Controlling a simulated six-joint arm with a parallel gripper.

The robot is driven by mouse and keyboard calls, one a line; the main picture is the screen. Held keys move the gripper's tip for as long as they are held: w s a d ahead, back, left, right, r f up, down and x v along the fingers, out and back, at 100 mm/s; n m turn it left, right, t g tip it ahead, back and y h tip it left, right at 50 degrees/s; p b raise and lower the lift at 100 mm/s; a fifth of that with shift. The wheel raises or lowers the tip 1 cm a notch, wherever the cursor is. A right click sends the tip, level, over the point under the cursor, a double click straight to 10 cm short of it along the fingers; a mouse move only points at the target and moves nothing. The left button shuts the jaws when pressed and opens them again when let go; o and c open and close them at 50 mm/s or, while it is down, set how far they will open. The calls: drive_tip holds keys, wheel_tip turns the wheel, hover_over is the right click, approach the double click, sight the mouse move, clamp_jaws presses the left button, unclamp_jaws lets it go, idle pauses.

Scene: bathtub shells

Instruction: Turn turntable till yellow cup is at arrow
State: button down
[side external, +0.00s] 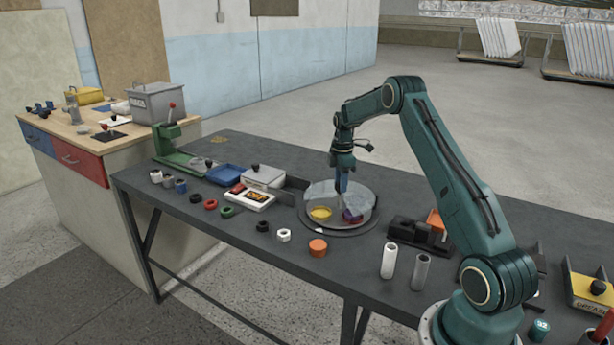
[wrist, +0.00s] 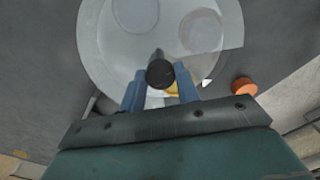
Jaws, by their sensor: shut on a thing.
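The round grey turntable (side external: 336,190) lies on the dark bench, and its pale disc fills the top of the wrist view (wrist: 120,50). A yellow cup (side external: 320,213) sits on its front left part; a yellow patch (wrist: 172,89) shows behind the knob in the wrist view. A small white arrow (side external: 319,231) lies by the front rim, also in the wrist view (wrist: 207,82), close to the yellow cup. My gripper (side external: 342,189) points down over the turntable, its blue fingers (wrist: 160,84) shut on a dark knob (wrist: 160,70).
An orange round piece (side external: 318,247) and a white nut (side external: 284,236) lie in front of the turntable. A white box (side external: 263,177) and a blue tray (side external: 226,176) stand to its left. Black blocks (side external: 412,232) and two pale cylinders (side external: 389,260) stand to its right.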

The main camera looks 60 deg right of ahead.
drive_tip(key=shift+w+r+n, duration=0.1)
drive_tip(key=shift+r+n, duration=0.05)
drive_tip(key=shift+n, duration=2.25)
drive_tip(key=c, duration=1)
unclamp_jaws()
drive_tip(key=shift+c, duration=0.2)
wheel_tip(320, 180, up, 14)
